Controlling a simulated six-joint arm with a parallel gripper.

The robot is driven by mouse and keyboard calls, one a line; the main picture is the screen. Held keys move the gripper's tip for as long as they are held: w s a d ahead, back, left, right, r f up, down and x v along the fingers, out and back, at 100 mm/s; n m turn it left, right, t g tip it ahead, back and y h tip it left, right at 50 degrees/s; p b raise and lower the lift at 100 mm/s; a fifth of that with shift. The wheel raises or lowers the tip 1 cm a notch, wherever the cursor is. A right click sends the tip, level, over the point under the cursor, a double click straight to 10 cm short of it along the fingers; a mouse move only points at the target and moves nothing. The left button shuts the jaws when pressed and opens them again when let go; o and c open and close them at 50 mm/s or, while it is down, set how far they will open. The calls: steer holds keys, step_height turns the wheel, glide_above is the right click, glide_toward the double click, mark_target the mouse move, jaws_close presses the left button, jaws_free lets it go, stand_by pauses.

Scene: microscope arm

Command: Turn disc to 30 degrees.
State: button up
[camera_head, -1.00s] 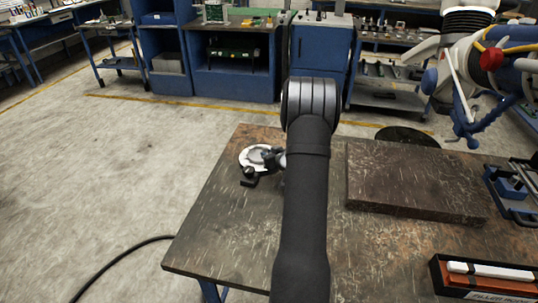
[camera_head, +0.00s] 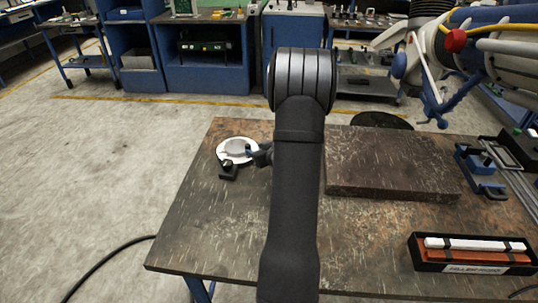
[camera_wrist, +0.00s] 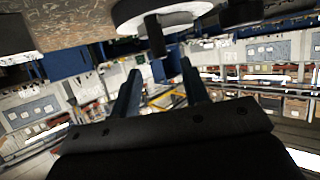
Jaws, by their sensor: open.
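The disc (camera_head: 236,146) is a pale, flat ring on the far left part of the dark workbench, with a small dark piece (camera_head: 229,171) at its front edge. In the wrist view the disc's pale rim (camera_wrist: 150,22) shows at the top, with a dark post (camera_wrist: 155,36) sticking out from it. My gripper (camera_head: 261,155) is just right of the disc, partly hidden by my arm. In the wrist view my gripper (camera_wrist: 161,78) is open, its two fingers apart and the post's end near the gap between them. I cannot tell whether they touch.
A thick dark slab (camera_head: 390,165) lies on the workbench (camera_head: 200,235) right of my arm. A black box (camera_head: 473,256) with white and orange bars is at the front right. A blue fixture (camera_head: 482,165) stands farther right. The bench's front left is clear.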

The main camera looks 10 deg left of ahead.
mark_target(249, 147)
steer(key=v, duration=0.8)
steer(key=shift+s+d, duration=0.2)
steer(key=shift+w+a+r, duration=0.1)
steer(key=shift+w, duration=0.05)
steer(key=x, duration=1.7)
